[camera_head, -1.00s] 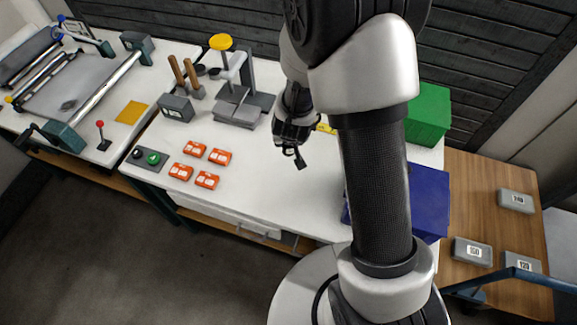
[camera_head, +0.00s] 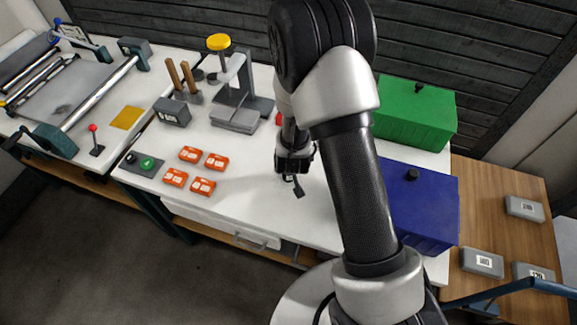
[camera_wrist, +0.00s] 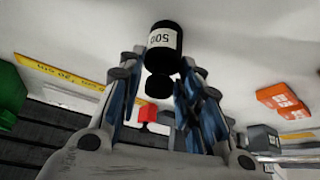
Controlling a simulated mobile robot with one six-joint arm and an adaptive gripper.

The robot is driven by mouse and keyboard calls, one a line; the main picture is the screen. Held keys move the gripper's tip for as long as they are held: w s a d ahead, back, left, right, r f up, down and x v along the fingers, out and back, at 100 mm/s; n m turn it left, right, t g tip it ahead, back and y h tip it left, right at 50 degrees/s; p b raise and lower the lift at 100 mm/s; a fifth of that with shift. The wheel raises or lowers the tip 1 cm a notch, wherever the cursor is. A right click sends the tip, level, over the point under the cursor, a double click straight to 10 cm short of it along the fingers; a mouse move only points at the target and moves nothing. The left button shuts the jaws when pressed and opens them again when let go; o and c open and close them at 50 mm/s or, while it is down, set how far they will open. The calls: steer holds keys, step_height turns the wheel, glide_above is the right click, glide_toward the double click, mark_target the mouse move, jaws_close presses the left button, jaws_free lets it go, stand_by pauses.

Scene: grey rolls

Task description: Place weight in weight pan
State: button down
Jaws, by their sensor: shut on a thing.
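My gripper (camera_wrist: 160,82) is shut on a black weight (camera_wrist: 166,42) with a white label reading 500, upside down in the wrist view. The weight's black knob lies between the blue-lined fingers. In the head view my gripper (camera_head: 297,180) hangs over the white table, right of the orange blocks; the weight is too small and dark there to tell from the fingers. A grey stand (camera_head: 238,100) with a yellow disc (camera_head: 219,42) on top is at the back of the table. I cannot tell for certain which part is the weight pan.
Several orange blocks (camera_head: 190,154) lie left of my gripper. A blue box (camera_head: 425,205) and a green box (camera_head: 415,115) stand at right. A small red thing (camera_wrist: 148,114) and a yellow ruler (camera_wrist: 62,74) show in the wrist view. The front middle of the table is clear.

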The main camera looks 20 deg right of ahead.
steer(key=shift+r, duration=0.1)
steer(key=c, duration=1.2)
jaws_free()
steer(key=shift+f, duration=0.2)
steer(key=shift+o, duration=0.2)
